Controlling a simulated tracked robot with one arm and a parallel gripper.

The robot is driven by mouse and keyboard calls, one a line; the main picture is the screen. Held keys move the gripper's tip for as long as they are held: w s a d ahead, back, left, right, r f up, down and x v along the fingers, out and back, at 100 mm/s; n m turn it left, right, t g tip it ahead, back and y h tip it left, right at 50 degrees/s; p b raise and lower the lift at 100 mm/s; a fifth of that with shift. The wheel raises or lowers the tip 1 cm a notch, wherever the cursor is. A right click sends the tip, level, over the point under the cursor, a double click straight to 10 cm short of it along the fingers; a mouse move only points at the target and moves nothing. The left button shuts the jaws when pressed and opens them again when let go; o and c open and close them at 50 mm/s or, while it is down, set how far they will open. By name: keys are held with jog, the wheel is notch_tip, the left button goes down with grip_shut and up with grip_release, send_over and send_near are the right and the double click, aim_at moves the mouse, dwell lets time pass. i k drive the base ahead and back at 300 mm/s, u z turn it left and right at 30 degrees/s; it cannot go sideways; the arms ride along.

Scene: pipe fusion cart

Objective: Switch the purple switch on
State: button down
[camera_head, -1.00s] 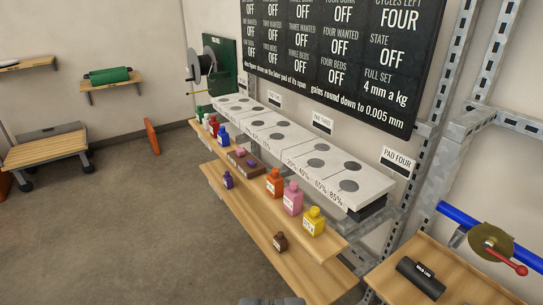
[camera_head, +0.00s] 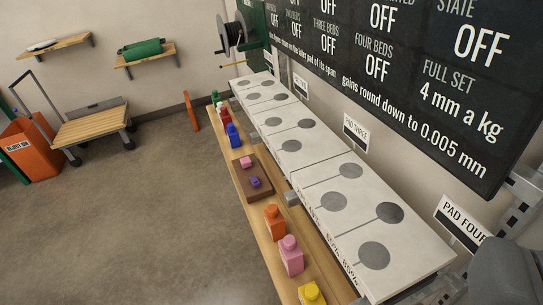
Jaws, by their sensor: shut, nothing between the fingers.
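The purple switch (camera_head: 255,182) is a small purple rocker on a brown block (camera_head: 247,194). The block lies on the wooden shelf in front of the long white pad bench. A pink switch (camera_head: 246,162) sits on the same block, just behind the purple one. I cannot tell the purple switch's position at this size. My gripper's fingers do not show. A dark grey rounded part at the lower right seems to be mine. Nothing of mine touches the block in this view.
Blue (camera_head: 233,135), orange (camera_head: 275,222), pink (camera_head: 291,255) and yellow (camera_head: 311,293) bottles stand along the shelf (camera_head: 262,232). The white pad bench (camera_head: 330,182) runs beside it. A black board (camera_head: 400,75) overhangs at right.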

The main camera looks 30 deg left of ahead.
aim_at(253, 179)
jog(key=u, duration=0.4)
jog(key=i, duration=1.1)
jog(key=u, duration=0.65)
